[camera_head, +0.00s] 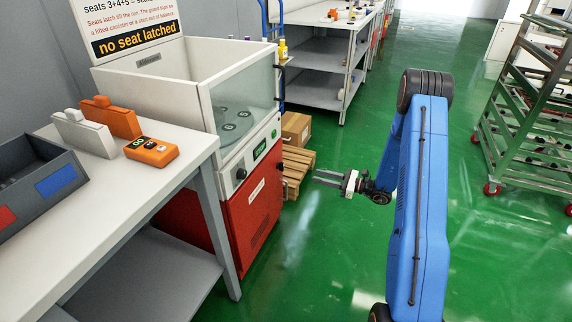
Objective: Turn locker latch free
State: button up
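No part shows clearly as a locker latch. A red cabinet (262,208) with a white label and vent slots stands under a white machine. A small dark fitting (281,167) shows near the cabinet's right edge; I cannot tell whether it is a latch or how it is turned. A black round knob (241,174) is on the machine's white front panel, left of a green display (259,150). My gripper (328,178) is over the green floor, right of the cabinet and apart from it. Its two thin fingers point left, spread with a gap and nothing between them.
A white table (110,190) at left carries a grey bin (35,192), an orange device (151,152) and two blocks. A carton (296,128) on a wooden pallet (298,162) stands beside the machine. A wheeled rack (520,100) is at right. The middle floor is clear.

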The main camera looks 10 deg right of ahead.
aim_at(281, 166)
jog(key=w+d+x, duration=0.1)
jog(key=x, duration=1.6)
jog(key=shift+w+f+m+t, duration=0.25)
jog(key=shift+f+m+t, duration=0.05)
jog(key=shift+f, duration=0.1)
jog(key=c, duration=0.7)
